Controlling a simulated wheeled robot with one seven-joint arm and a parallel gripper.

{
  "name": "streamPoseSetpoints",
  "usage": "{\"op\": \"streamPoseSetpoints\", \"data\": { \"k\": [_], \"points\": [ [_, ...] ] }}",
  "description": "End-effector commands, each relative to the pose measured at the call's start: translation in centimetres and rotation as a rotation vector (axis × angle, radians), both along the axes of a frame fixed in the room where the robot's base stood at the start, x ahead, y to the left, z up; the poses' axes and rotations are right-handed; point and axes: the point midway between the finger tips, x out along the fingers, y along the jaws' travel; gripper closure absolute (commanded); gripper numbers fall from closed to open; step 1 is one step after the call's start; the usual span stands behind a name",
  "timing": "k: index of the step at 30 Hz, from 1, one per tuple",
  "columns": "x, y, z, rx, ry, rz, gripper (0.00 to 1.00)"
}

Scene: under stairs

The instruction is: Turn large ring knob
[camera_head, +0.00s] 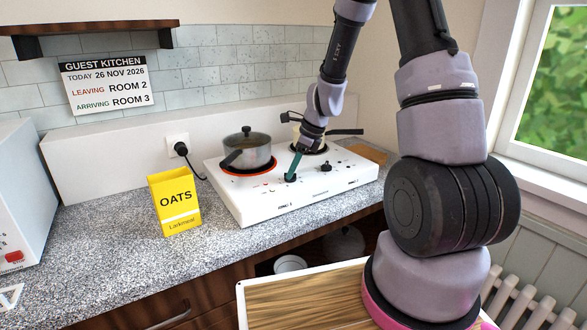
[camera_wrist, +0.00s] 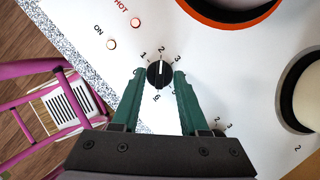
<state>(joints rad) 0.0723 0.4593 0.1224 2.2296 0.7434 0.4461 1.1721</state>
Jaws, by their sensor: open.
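A black round knob (camera_wrist: 158,76) with a white pointer line sits on the white hotplate (camera_head: 250,203). Its pointer is toward the 2 on the printed dial. My gripper (camera_wrist: 160,80) is open, with its two green fingers on either side of this knob; I cannot tell whether they touch it. In the head view my gripper (camera_head: 293,168) is over the left knob (camera_head: 290,178), partly covering it. A large ring (camera_head: 248,168) with a red glowing edge lies under a steel pot, and its red edge also shows in the wrist view (camera_wrist: 215,22).
A steel pot (camera_head: 246,149) stands on the left ring, with a pan (camera_head: 310,134) behind my gripper on the right ring. A second knob (camera_head: 326,166) is to the right. A yellow oats box (camera_head: 175,202) stands left of the hotplate on the speckled counter (camera_head: 110,255).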

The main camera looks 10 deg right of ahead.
Motion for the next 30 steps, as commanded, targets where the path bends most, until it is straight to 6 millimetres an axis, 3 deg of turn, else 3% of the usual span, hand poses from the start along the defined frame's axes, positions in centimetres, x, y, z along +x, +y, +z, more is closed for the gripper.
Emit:
{"op": "streamPoseSetpoints", "data": {
  "k": [5,6,9,10,20,30],
  "points": [
    [0.02,-0.01,-0.01,0.0,0.0,0.0,0.56],
    [0.02,-0.01,0.0,0.0,0.0,0.001,0.6],
    [0.02,-0.01,0.0,0.0,0.0,0.001,0.98],
    [0.02,-0.01,0.01,0.0,0.0,0.001,1.0],
    [0.04,-0.03,0.01,0.0,-0.001,0.02,1.0],
    [0.26,-0.14,-0.01,-0.001,-0.001,0.202,1.0]
  ]
}}
